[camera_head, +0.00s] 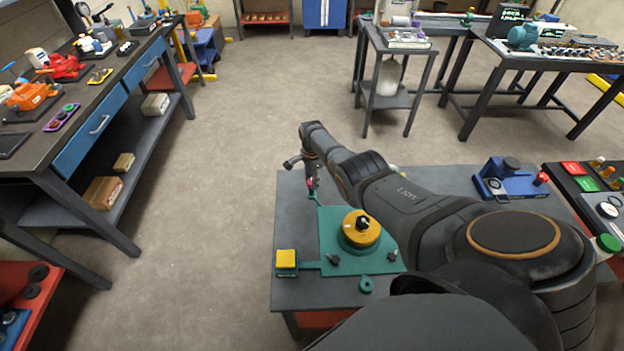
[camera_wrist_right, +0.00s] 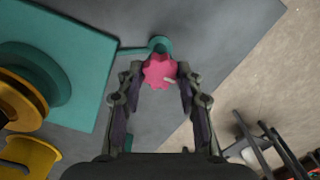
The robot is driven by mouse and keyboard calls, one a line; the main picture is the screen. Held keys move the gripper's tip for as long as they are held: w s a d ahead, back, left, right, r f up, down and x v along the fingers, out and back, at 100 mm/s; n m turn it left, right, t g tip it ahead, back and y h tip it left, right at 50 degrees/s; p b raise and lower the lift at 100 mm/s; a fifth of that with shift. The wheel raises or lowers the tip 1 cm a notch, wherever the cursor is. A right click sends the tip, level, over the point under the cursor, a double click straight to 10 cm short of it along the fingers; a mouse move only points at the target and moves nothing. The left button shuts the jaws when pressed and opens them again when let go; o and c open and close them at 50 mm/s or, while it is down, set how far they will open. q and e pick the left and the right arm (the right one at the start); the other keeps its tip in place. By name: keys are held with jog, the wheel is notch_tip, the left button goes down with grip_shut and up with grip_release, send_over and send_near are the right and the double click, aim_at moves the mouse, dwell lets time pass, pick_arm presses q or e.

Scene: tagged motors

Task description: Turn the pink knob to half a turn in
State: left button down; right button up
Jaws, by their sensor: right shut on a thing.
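The pink knob (camera_wrist_right: 159,72) is lobed, with a pale mark on its face toward the lower right. It sits between the fingertips of my right gripper (camera_wrist_right: 159,78), which is shut on it. In the head view only a small bit of pink shows at the right gripper (camera_head: 311,182), at the far left of the grey table. A thin green arm with a round green end (camera_wrist_right: 160,45) lies just beyond the knob and joins the green plate (camera_head: 330,225). My left gripper is not in view.
A yellow dial with a black knob (camera_head: 361,229) stands on the green plate, and a yellow block (camera_head: 286,258) sits at its front left. A blue fixture (camera_head: 508,178) stands at the right of the table (camera_head: 290,200). Open floor lies to the left.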

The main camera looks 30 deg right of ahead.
jog(key=shift+m, duration=0.3)
jog(key=o, duration=1.2)
jog(key=shift+c, duration=0.2)
jog(key=shift+r, duration=0.1)
jog(key=shift+w+r, duration=0.1)
jog(key=shift+r, duration=0.5)
notch_tip(320, 180, up, 11)
jog(key=shift+f, duration=0.2)
jog(key=shift+f, duration=0.1)
